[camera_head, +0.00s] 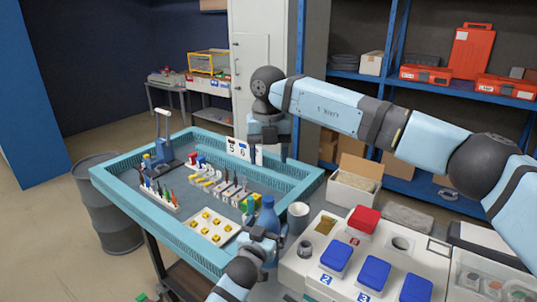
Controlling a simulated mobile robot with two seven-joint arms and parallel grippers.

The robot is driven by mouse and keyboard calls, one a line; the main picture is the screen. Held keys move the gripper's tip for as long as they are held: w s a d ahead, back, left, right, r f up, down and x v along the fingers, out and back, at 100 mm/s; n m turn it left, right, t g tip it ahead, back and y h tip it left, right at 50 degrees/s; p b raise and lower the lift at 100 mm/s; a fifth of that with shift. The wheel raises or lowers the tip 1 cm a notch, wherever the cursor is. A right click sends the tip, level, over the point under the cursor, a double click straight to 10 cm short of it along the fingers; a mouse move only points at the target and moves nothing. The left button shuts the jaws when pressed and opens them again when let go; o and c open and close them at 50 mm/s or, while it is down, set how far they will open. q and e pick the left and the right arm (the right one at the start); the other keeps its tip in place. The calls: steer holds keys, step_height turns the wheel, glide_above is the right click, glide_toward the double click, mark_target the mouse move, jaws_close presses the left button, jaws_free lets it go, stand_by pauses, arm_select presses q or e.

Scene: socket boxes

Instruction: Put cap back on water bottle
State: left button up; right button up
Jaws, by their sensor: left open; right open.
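A blue water bottle (266,216) stands upright near the right front corner of the teal-rimmed workbench. My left gripper (261,239) is open at the lower part of the bottle. I cannot tell whether its fingers touch the bottle. My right gripper (268,148) is open and points down, above and beyond the bottle, over the right back part of the bench. Nothing shows between its fingers. I cannot make out a separate cap, nor whether the small bottle top is bare.
A white cup (298,212) stands just right of the bottle. A white panel with red and blue socket boxes (336,256) fills the right front. The teal workbench (130,197) holds tool racks and a yellow-dotted tray (213,226). An open carton (352,190) sits behind.

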arm_select(q)
steer(key=v, duration=1.3)
steer(key=shift+s+a, duration=0.2)
steer(key=shift+s, duration=0.15)
